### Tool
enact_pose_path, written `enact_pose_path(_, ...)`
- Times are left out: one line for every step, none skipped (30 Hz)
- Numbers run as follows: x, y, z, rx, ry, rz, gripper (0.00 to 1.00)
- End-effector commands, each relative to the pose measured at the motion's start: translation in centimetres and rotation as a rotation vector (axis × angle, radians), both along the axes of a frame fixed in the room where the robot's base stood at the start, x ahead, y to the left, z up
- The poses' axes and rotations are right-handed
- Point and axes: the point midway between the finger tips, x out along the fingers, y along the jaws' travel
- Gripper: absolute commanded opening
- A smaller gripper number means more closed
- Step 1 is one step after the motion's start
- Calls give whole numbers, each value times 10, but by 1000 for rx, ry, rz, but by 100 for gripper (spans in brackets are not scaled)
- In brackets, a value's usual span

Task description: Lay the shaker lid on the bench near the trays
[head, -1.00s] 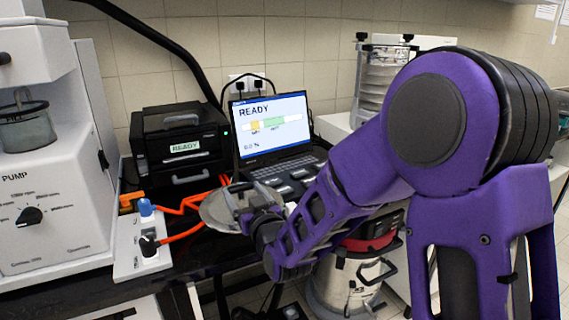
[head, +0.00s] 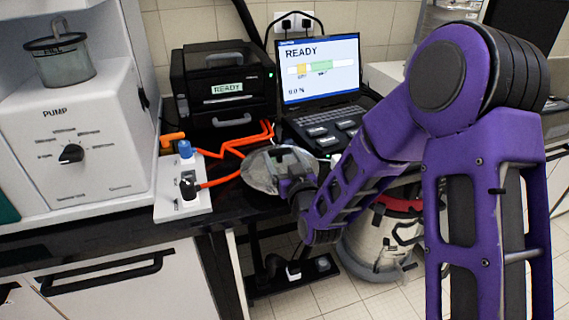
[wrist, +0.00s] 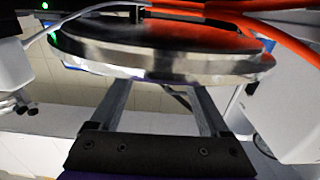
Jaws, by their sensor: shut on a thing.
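The shaker lid (head: 258,176) is a round, pale metallic disc in the head view, over the black bench (head: 240,202) near its front edge. My gripper (head: 290,180) is shut on the lid's right side. In the wrist view the lid (wrist: 150,62) is seen edge-on, with both fingers of my gripper (wrist: 155,86) reaching to it. I cannot tell whether the lid touches the bench. Several small dark pieces with pale tops, perhaps the trays (head: 329,141), lie behind the lid, in front of the laptop.
Orange cables (head: 228,150) run just behind and left of the lid. A white valve block (head: 183,198) with a blue knob stands to the left, beside the white pump unit (head: 95,135). A black printer-like box (head: 222,85) and a laptop (head: 320,75) stand behind. A steel canister (head: 375,240) stands on the floor.

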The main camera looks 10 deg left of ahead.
Motion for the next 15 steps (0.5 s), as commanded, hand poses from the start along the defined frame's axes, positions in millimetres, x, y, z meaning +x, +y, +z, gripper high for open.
enact_pose_path(0,0,-10,0,1,0,2)
enact_pose_path(0,0,-13,-1,1,0,2)
enact_pose_path(0,0,-17,0,0,-1,2)
enact_pose_path(0,0,-19,1,-1,-1,2)
enact_pose_path(0,0,-20,0,-2,-1,2)
enact_pose_path(0,0,-20,1,-3,0,2)
enact_pose_path(0,0,-20,1,-3,0,2)
enact_pose_path(0,0,-20,1,-4,0,2)
enact_pose_path(0,0,-19,1,-4,0,2)
enact_pose_path(0,0,-19,1,-4,0,2)
enact_pose_path(0,0,-19,1,-4,0,2)
enact_pose_path(0,0,-19,1,-4,0,2)
enact_pose_path(0,0,-20,1,-4,0,2)
enact_pose_path(0,0,-21,1,-4,0,2)
enact_pose_path(0,0,-22,1,-4,0,2)
